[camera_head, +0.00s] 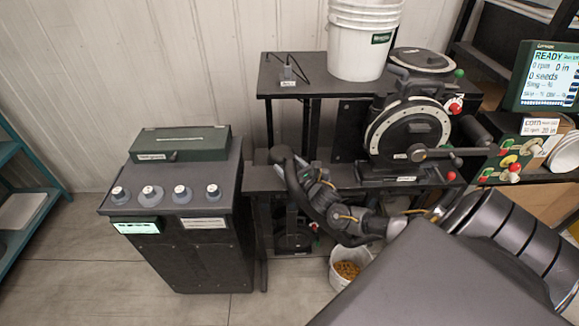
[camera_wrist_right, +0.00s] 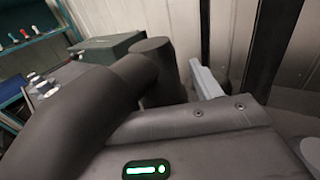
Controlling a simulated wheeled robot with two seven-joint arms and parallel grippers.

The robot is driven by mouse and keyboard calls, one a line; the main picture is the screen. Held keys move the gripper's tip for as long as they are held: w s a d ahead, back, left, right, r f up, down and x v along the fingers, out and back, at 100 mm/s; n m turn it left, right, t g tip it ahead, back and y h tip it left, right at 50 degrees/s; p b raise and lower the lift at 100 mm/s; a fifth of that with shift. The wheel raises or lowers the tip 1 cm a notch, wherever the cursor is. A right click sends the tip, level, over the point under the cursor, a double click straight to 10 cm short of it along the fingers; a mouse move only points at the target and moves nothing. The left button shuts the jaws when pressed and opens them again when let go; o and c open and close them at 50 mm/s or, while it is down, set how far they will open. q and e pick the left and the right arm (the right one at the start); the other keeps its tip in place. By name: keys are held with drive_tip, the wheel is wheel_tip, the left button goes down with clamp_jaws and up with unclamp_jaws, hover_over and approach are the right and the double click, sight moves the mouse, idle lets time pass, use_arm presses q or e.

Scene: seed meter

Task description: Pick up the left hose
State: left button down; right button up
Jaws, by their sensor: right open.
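A thick black hose (camera_head: 291,180) curves down the left side of my right wrist in the head view, its upper end near the back edge of the lower bench. In the right wrist view the hose (camera_wrist_right: 85,120) is large and close, bending up to a wider end (camera_wrist_right: 153,62) beside a pale finger. My right gripper (camera_head: 302,164) is open, close beside the upper part of the hose. The wrist view shows only one finger clearly, so I cannot tell whether the hose is between the fingers. My left gripper is not in view.
A black cabinet (camera_head: 190,250) with several small cups and a green box (camera_head: 180,143) stands left. The seed meter (camera_head: 408,132) is at right on the bench. A white bucket (camera_head: 362,45) stands on the upper shelf; a small pail (camera_head: 340,281) of grain sits below.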

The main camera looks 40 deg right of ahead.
drive_tip(key=shift+c, duration=0.2)
drive_tip(key=c, duration=1.2)
drive_tip(key=shift+r, duration=0.5)
drive_tip(key=s+a+r+b, duration=0.1)
drive_tip(key=s+r, duration=0.3)
drive_tip(key=s+a+r+b, duration=0.1)
drive_tip(key=s+a+r, duration=0.1)
drive_tip(key=s+r, duration=0.2)
drive_tip(key=s+a+r+b, duration=0.1)
drive_tip(key=s+r, duration=0.3)
drive_tip(key=s, duration=0.1)
drive_tip(key=shift+s+a, duration=0.15)
drive_tip(key=shift+a, duration=0.1)
drive_tip(key=shift+r, duration=0.1)
